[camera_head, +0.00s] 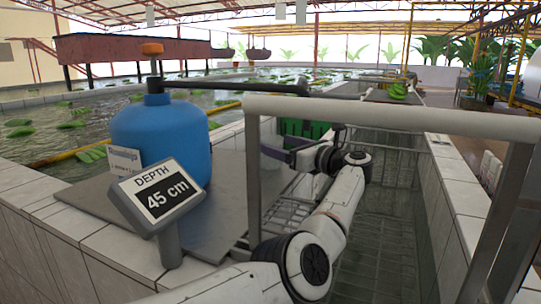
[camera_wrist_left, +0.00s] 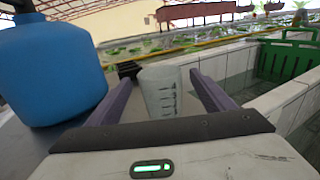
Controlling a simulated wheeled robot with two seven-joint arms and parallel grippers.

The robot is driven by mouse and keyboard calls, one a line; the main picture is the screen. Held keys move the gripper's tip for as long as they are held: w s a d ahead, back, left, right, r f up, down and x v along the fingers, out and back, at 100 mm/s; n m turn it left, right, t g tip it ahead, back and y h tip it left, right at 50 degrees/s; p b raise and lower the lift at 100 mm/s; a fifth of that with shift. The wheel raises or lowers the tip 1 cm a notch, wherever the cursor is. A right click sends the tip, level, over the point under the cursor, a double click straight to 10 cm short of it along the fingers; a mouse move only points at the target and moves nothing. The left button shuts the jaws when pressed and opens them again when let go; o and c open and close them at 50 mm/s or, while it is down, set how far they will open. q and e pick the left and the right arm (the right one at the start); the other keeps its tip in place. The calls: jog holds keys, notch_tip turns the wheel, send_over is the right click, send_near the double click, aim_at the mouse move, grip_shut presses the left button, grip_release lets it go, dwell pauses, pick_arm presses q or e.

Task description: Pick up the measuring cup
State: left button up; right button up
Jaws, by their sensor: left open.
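The measuring cup (camera_wrist_left: 160,92) is a clear, greyish cup with dark markings. In the left wrist view it stands upright between the two purple fingers of my left gripper (camera_wrist_left: 161,80), with gaps visible on both sides. The gripper is open and level with the cup. My right gripper is not in view.
A blue tank (camera_head: 160,140) stands on a grey slab, with a depth sign (camera_head: 160,195) reading 45 cm in front. A green crate (camera_wrist_left: 288,62) sits right of the gripper, beyond a tiled wall.

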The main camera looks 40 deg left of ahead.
pick_arm(q)
jog(key=shift+a, duration=0.8)
jog(key=c, duration=1.1)
jog(key=shift+r, duration=0.2)
